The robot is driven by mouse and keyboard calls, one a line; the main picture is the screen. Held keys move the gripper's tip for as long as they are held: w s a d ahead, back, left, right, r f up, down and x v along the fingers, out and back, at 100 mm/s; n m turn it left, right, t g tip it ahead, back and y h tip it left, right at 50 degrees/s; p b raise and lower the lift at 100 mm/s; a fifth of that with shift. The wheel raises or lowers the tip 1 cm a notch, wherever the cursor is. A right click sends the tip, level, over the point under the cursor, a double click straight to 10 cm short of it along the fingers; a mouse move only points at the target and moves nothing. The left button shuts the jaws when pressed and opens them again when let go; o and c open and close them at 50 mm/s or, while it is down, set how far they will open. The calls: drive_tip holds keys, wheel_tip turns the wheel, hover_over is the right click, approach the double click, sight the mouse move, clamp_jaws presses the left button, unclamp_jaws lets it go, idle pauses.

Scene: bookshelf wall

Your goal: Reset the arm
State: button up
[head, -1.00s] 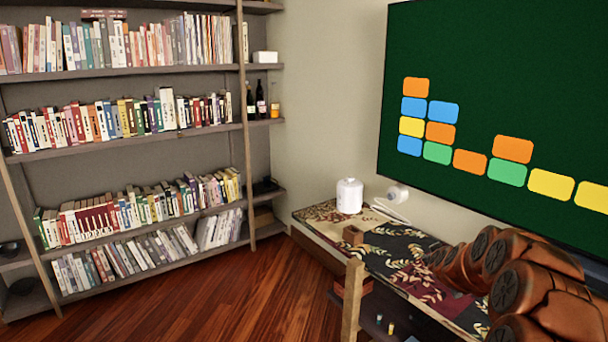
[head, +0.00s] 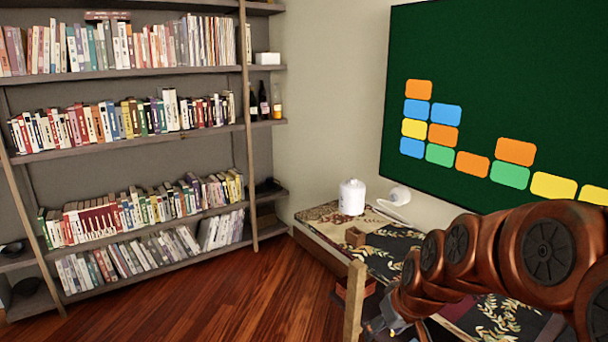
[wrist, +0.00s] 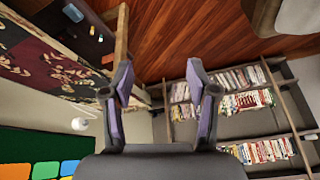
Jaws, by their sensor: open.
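My arm, copper-brown with round black joint caps, reaches in from the right of the head view over the patterned table. My gripper (head: 380,326) hangs low by the table's front edge, small and partly cut off at the bottom of the head view. In the wrist view my gripper (wrist: 162,85) shows two purple-grey fingers spread apart, with nothing between them. Beyond the fingers are the wooden floor, the bookshelf and a wooden post.
A green board (head: 480,70) hangs on the wall. The bookshelf (head: 130,151) is at left; the wooden floor (head: 240,290) between is clear.

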drive_tip(key=s+d+m+g+h, duration=0.1)
drive_tip(key=s+g, duration=0.5)
drive_tip(key=s, duration=2.2)
drive_tip(key=shift+s+d+r+m+h, duration=0.2)
drive_tip(key=shift+s+d+m+h, duration=0.25)
drive_tip(key=shift+m, duration=0.65)
